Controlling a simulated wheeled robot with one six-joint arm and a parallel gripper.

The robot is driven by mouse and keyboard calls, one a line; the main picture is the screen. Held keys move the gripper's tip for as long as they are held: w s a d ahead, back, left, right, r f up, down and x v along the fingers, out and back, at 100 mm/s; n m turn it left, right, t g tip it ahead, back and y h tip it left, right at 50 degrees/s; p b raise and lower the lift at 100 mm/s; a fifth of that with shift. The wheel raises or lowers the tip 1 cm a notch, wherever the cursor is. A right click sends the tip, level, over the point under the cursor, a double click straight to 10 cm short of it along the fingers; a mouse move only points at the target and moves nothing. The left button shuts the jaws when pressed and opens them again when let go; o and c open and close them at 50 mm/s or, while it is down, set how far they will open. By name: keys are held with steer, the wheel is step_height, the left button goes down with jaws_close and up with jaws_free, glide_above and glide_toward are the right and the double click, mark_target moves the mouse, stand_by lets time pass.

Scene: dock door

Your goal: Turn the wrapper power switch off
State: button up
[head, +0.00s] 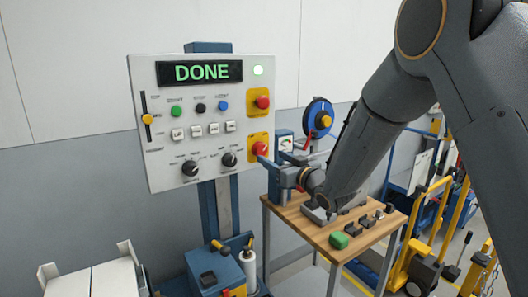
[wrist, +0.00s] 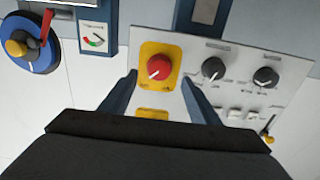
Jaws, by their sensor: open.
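The red rotary power switch (head: 260,149) sits on a yellow plate at the lower right of the white control panel (head: 160,110). In the wrist view the red knob (wrist: 159,67) shows a pale pointer mark lying at a slant. My gripper (head: 272,160) is open beside the switch in the head view. In the wrist view my gripper (wrist: 160,80) has one finger on each side of the yellow plate, with the knob between them. I cannot tell whether the fingers touch the knob.
Another red control (head: 262,102) sits on a yellow plate above the switch. Two black knobs (head: 209,164) are to its left. A wooden bench (head: 335,242) with small items stands below my arm. A blue reel (head: 319,118) and a gauge (wrist: 95,39) are close by.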

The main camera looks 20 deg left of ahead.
mark_target(262, 152)
steer(key=shift+p+x, duration=1.05)
steer(key=shift+x, duration=2.15)
steer(key=c, duration=1.1)
steer(key=shift+o, duration=0.2)
